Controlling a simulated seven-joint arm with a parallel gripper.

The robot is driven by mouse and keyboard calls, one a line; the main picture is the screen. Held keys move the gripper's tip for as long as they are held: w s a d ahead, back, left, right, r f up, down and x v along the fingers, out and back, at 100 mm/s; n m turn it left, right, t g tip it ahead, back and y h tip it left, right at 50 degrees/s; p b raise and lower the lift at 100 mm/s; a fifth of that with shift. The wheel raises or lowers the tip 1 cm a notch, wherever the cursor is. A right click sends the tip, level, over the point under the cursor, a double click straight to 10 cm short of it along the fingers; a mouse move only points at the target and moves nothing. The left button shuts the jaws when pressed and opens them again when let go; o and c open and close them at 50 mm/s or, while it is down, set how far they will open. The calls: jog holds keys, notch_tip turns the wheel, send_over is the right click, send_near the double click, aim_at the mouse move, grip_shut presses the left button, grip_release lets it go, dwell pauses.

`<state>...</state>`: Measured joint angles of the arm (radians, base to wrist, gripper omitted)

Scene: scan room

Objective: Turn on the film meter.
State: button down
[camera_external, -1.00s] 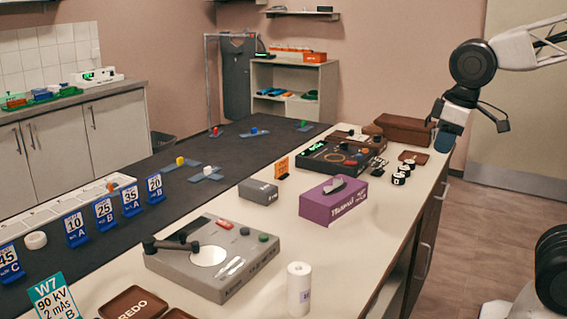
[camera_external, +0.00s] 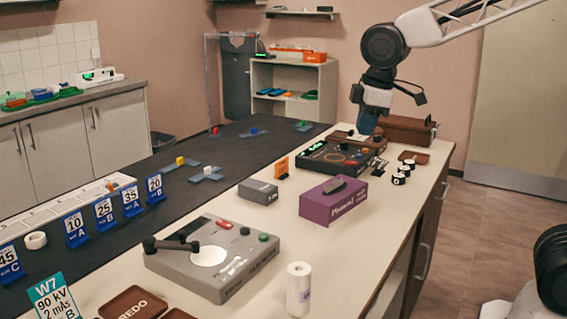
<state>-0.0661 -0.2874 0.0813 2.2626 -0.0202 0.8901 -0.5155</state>
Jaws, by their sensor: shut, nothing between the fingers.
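A grey device (camera_external: 217,275) with a dark swing arm, a white disc, a red switch and a green button stands on the pale counter at the front. A black panel (camera_external: 335,160) with a green lit display and several knobs stands farther back. I cannot tell from labels which of them is the film meter. My gripper (camera_external: 366,128) is above the back of the counter, by the far right side of the black panel. It points down, its fingertips are shut and empty, and whether it touches anything is unclear.
A brown box (camera_external: 408,130) is right of my gripper. A white roll (camera_external: 299,290) stands at the front.

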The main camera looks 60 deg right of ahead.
jog(key=w+a+f+n, duration=0.2)
jog(key=w+n, duration=0.1)
jog(key=w, duration=0.5)
jog(key=w+a+f+n, duration=0.2)
jog(key=w+a+n, duration=0.1)
jog(key=w, duration=0.5)
jog(key=n, duration=0.5)
send_over(221, 221)
jog(key=s, duration=0.2)
notch_tip(221, 221, down, 8)
jog(key=shift+g, duration=0.3)
jog(key=shift+f, duration=0.2)
jog(key=f, duration=0.4)
jog(key=w+f, duration=0.1)
jog(key=f, duration=0.8)
jog(key=shift+w+f, duration=0.3)
jog(key=shift+w, duration=0.1)
jog(key=shift+f+g, duration=0.25)
jog(key=shift+g, duration=0.05)
